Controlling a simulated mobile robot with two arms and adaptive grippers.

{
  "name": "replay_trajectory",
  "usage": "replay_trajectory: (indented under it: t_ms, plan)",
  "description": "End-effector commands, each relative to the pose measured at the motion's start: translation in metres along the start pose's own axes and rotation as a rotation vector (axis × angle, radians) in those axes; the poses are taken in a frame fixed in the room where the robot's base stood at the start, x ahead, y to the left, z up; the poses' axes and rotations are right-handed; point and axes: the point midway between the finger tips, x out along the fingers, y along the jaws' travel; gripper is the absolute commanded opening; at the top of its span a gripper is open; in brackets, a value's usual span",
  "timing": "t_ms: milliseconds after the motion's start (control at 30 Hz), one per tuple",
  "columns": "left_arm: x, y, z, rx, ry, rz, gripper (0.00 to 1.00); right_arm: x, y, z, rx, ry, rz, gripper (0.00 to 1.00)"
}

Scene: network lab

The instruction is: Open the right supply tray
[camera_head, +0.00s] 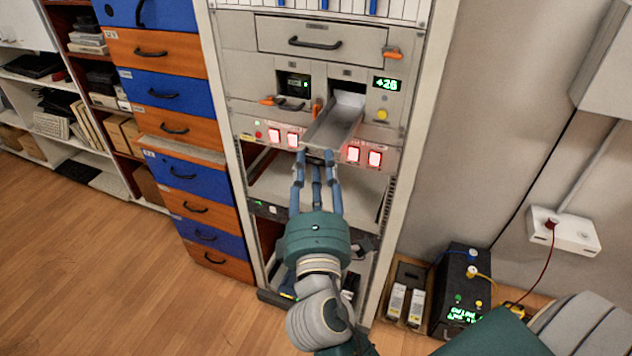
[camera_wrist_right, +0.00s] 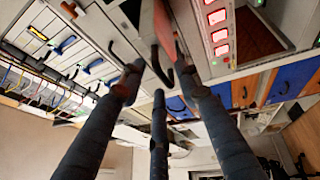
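The right supply tray (camera_head: 335,127) is a grey metal tray that sticks out of its bay in the rack, with its top uncovered. Its dark handle is at its front end, and this handle (camera_wrist_right: 160,66) also shows in the right wrist view. My right gripper (camera_head: 316,160) is at the tray's front end, with its fingers spread around the handle. In the right wrist view the fingertips (camera_wrist_right: 158,82) stand apart; whether they touch the handle is unclear. My left gripper is not in view.
Red-lit switches (camera_head: 353,154) flank the tray. A wide drawer (camera_head: 322,38) is above. Blue and orange drawers (camera_head: 180,170) stand left; a black box (camera_head: 462,285) is at lower right.

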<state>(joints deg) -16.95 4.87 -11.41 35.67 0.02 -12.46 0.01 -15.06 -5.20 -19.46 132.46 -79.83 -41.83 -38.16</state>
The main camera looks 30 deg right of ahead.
Motion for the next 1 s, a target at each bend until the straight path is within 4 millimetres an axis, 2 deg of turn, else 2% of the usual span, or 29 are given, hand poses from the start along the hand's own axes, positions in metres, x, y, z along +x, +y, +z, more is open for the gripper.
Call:
replay_trajectory:
  t_ms: [167, 400, 533, 700, 1000]
  plan:
    - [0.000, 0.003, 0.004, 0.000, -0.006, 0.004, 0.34, -0.028, -0.002, 0.000, -0.001, 0.002, -0.007, 0.33]
    - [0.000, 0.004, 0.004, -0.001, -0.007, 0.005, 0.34, -0.080, -0.002, -0.001, -0.002, 0.004, -0.005, 0.33]
    - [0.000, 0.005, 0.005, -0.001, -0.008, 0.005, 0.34, -0.100, -0.001, 0.000, -0.002, 0.003, -0.004, 0.33]
    - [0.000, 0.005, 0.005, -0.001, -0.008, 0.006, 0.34, -0.114, -0.001, 0.000, 0.000, 0.001, -0.002, 0.33]
    - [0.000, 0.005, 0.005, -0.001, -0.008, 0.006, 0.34, -0.116, 0.000, 0.000, 0.001, 0.000, 0.000, 0.33]
